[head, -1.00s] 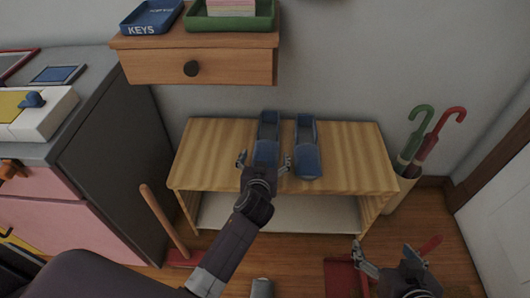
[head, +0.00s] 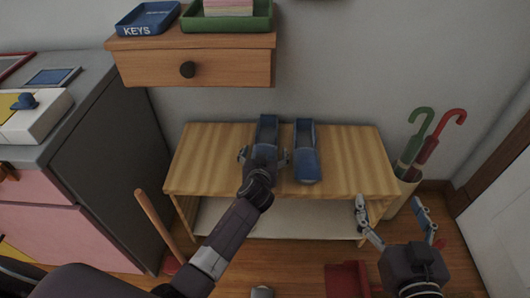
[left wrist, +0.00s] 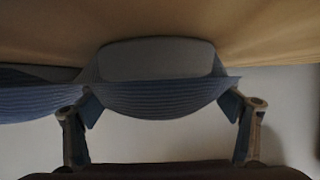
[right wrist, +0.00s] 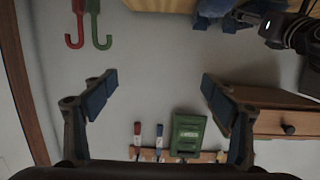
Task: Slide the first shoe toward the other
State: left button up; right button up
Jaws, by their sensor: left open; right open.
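Two blue shoes stand side by side on the wooden bench, a small gap between them. The left shoe (head: 268,130) is partly hidden by my left gripper (head: 263,156), whose open fingers are on either side of it. In the left wrist view, the left shoe's ribbed blue end (left wrist: 160,100) sits between the spread fingers; contact is not clear. The right shoe (head: 307,155) stands free, just right of the gripper. My right gripper (head: 391,208) is open and empty in front of the bench's right end. Its wrist view also shows the empty fingers (right wrist: 158,92).
The bench top (head: 355,155) is bare right of the shoes. An umbrella stand (head: 400,195) holds a green and a red umbrella beside the bench. A drawer shelf (head: 225,65) hangs above. A grey-topped cabinet (head: 110,130) stands at left, with a wooden handle (head: 155,222) before it.

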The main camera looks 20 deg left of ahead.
pick_arm(q)
jog(key=shift+w+a+f, duration=0.1)
jog(key=shift+w+f, duration=0.1)
jog(key=shift+w, duration=0.25)
pick_arm(e)
jog(key=shift+w+a+r+t, duration=0.1)
jog(key=shift+r+t, duration=0.1)
jog(key=shift+r, duration=0.25)
jog(key=shift+w+a+r+t, duration=0.1)
jog(key=shift+r+t, duration=0.1)
jog(key=shift+r, duration=0.25)
pick_arm(q)
jog(key=c, duration=1.5)
pick_arm(e)
jog(key=shift+d, duration=0.1)
